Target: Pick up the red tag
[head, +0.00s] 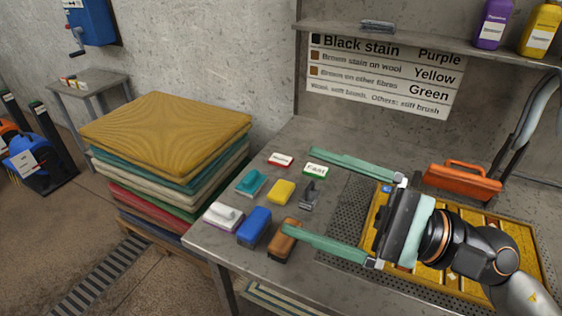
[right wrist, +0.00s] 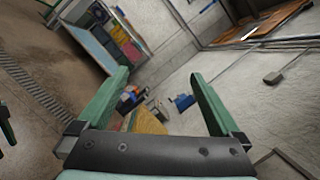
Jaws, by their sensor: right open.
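The red tag (head: 280,160) is a small white label with a red border and dark writing. It lies on the grey bench near the wall, in the head view. My right gripper (head: 298,193) is open and empty over the bench, its two green fingers pointing left and spread wide. The red tag lies just left of the upper fingertip, outside the gap, with no visible contact. In the right wrist view the open fingers (right wrist: 158,80) frame the wall and floor; I cannot make out the tag there.
A green-edged tag (head: 315,170) lies right of the red one. An orange-handled tool (head: 462,183) is right. A shelf (head: 420,42) overhangs the back.

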